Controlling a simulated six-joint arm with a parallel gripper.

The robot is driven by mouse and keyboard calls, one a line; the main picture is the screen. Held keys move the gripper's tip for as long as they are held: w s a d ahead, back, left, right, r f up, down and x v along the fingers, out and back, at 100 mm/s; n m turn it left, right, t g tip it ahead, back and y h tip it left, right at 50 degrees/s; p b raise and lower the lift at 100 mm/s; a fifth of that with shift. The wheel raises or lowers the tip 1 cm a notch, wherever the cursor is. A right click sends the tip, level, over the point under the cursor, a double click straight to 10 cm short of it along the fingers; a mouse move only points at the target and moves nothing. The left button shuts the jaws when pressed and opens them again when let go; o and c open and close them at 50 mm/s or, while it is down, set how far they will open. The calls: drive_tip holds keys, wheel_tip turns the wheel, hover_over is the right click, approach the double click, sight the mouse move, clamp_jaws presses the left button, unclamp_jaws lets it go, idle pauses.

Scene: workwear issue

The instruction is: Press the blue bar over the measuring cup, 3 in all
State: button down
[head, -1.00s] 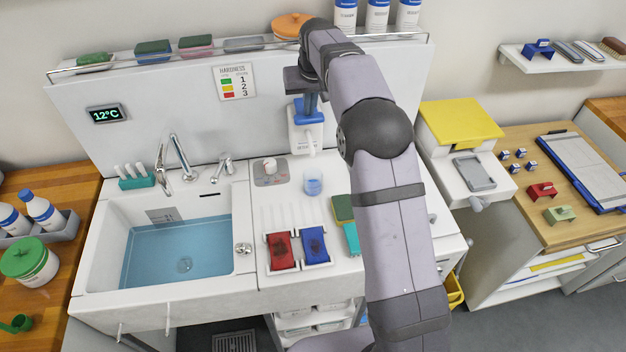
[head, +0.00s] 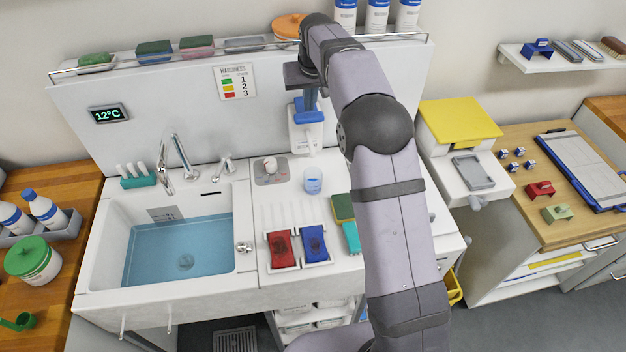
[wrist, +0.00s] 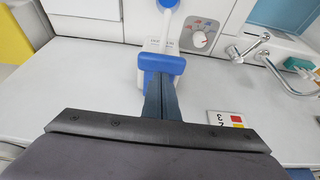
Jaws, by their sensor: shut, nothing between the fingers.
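The blue bar (head: 309,117) is on top of a white wall dispenser (head: 308,138). In the wrist view the bar (wrist: 164,64) lies right at my fingertips. My gripper (head: 311,103) is shut and empty, pointing down at the bar. It also shows in the wrist view (wrist: 164,80). I cannot tell whether the tips touch the bar or sit just above it. The clear measuring cup (head: 313,182) stands on the counter below the dispenser spout, with something bluish in it. In the wrist view only a blue part of the cup (wrist: 167,5) shows at the top edge.
A hardness card (head: 235,82) is on the back panel left of the dispenser. A dial plate (head: 269,171) lies left of the cup. A sink (head: 180,245) with water is at the left. Red (head: 281,247) and blue (head: 315,243) brushes lie in front.

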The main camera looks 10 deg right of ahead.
wheel_tip(320, 180, up, 4)
drive_tip(key=p, duration=0.3)
drive_tip(key=shift+f, duration=0.2)
drive_tip(key=shift+r, duration=0.85)
drive_tip(key=s+f+g+b, duration=0.1)
drive_tip(key=s+f+b, duration=0.2)
drive_tip(key=s+f, duration=0.4)
drive_tip(key=s+d+f+g+b, duration=0.1)
drive_tip(key=s+f, duration=0.6)
drive_tip(key=s, duration=1.3)
drive_tip(key=s+d+f+g+b, duration=0.1)
drive_tip(key=s+f+b, duration=0.4)
drive_tip(key=s, duration=0.9)
wheel_tip(320, 180, down, 3)
drive_tip(key=shift+g, duration=0.8)
